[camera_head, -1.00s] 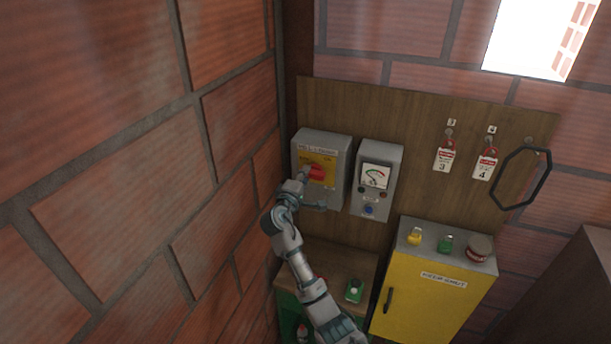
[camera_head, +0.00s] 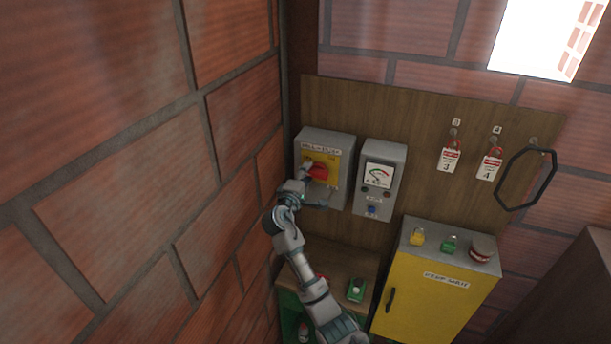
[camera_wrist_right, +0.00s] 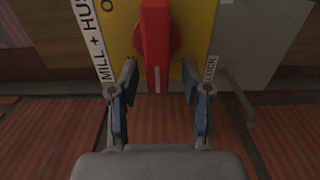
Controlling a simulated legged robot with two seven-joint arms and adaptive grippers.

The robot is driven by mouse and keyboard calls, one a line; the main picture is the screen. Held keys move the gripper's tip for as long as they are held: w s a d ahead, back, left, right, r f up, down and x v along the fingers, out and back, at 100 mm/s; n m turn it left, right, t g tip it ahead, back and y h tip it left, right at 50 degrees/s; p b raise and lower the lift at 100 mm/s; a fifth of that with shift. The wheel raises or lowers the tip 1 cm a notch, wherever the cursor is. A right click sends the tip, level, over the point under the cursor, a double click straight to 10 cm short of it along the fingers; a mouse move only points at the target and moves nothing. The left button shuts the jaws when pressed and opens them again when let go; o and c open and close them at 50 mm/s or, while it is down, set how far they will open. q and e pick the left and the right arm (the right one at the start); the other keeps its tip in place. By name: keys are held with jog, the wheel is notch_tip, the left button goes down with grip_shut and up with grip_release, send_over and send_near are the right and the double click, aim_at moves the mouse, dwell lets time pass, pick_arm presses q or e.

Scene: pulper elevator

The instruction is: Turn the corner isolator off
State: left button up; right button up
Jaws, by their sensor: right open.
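The corner isolator (camera_head: 341,146) is a grey box on the wooden board, with a yellow plate and a red rotary handle (camera_head: 318,172). In the right wrist view the red handle (camera_wrist_right: 155,45) points along the picture's vertical, on the yellow plate (camera_wrist_right: 188,25) with "MILL + HUS..." and "LOCK" lettering. My right gripper (camera_head: 303,176) is at the handle's left side in the head view. In the wrist view the right gripper (camera_wrist_right: 158,80) is open, its fingers on either side of the handle's near end, with gaps; contact cannot be told. My left gripper is out of view.
A meter box (camera_head: 379,178) hangs close to the right of the isolator. A yellow cabinet (camera_head: 430,295) with padlocks on top stands below right. Tags (camera_head: 450,160) and a black ring (camera_head: 526,180) hang further right. A brick wall (camera_head: 120,190) is close on the left.

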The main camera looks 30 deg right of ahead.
jog(key=v, duration=1.2)
jog(key=shift+w, duration=0.2)
jog(key=shift+f, duration=0.25)
